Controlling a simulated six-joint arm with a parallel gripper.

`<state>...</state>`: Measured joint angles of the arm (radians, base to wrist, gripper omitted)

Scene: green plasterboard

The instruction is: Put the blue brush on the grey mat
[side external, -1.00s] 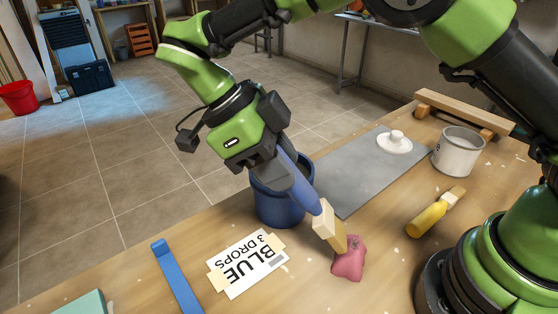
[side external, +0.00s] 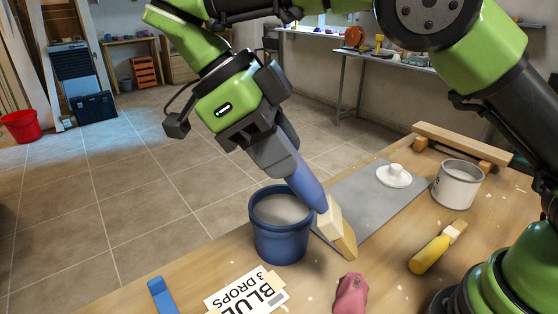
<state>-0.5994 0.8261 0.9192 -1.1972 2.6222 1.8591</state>
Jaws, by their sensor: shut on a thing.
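My gripper (side external: 282,152) is shut on the blue brush (side external: 304,186) by its handle. The brush tilts down to the right, with its pale block and yellow bristles lowest. The grey mat (side external: 362,197) lies flat on the bench behind and to the right of the brush. The brush head overlaps the mat's near left corner in the picture. The brush looks held above the bench, but its exact height cannot be told. The brush hides part of the mat's left edge.
A blue bucket (side external: 279,243) stands just left of the brush. A white knobbed lid (side external: 393,178) sits on the mat's far end. Nearby are a pale can (side external: 457,186), yellow brush (side external: 429,255), pink object (side external: 350,294), lettered card (side external: 246,292) and wooden rail (side external: 462,144).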

